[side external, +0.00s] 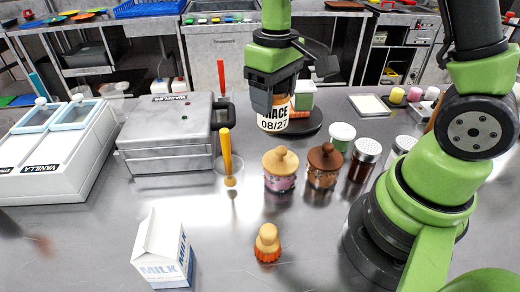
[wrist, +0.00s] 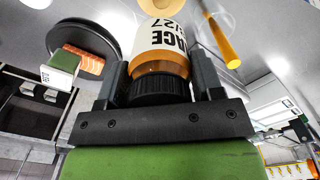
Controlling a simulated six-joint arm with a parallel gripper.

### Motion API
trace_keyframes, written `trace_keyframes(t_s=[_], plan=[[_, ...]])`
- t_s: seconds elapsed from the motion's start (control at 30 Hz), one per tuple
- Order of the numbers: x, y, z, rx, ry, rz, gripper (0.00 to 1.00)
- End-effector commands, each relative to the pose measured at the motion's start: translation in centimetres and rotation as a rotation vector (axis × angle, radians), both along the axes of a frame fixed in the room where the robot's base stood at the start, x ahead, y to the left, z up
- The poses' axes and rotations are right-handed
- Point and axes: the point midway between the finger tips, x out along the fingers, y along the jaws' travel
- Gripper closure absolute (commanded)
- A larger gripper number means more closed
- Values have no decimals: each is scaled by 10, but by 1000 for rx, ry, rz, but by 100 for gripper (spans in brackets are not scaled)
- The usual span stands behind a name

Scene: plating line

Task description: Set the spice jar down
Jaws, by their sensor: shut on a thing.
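The spice jar (side external: 276,118) is an orange-brown jar with a white label reading "MACE 08/27" and a black lid. My gripper (side external: 272,95) is shut on it near the lid and holds it, label down, over the steel counter, behind the row of small jars. The wrist view shows the jar (wrist: 160,62) between the two dark fingers of my gripper (wrist: 160,85), with its black lid nearest the palm. In the side view the fingers hide the jar's top. I cannot tell how high its base is above the counter.
Two lidded jars (side external: 281,170) (side external: 324,166) and shakers (side external: 363,160) stand in front right. A round black stand (side external: 308,124) with a block on it is just behind. A waffle maker (side external: 170,136) and yellow-handled tool (side external: 227,155) stand left. A milk carton (side external: 163,250) and brush (side external: 267,243) are in front.

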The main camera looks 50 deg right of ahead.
Motion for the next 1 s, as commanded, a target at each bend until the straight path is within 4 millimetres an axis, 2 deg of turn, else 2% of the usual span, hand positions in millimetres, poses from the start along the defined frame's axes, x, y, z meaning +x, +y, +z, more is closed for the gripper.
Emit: trace_keyframes(t_s=[0.2,0.33,0.53,0.73,0.9,1.0], plan=[[31,-10,-22,0,2,-4,70],[40,-13,-39,0,5,-3,70],[41,-14,-78,0,7,-4,70],[42,-14,-99,0,4,-3,70],[42,-14,-125,0,4,-2,70],[42,-14,-132,0,1,-3,70]])
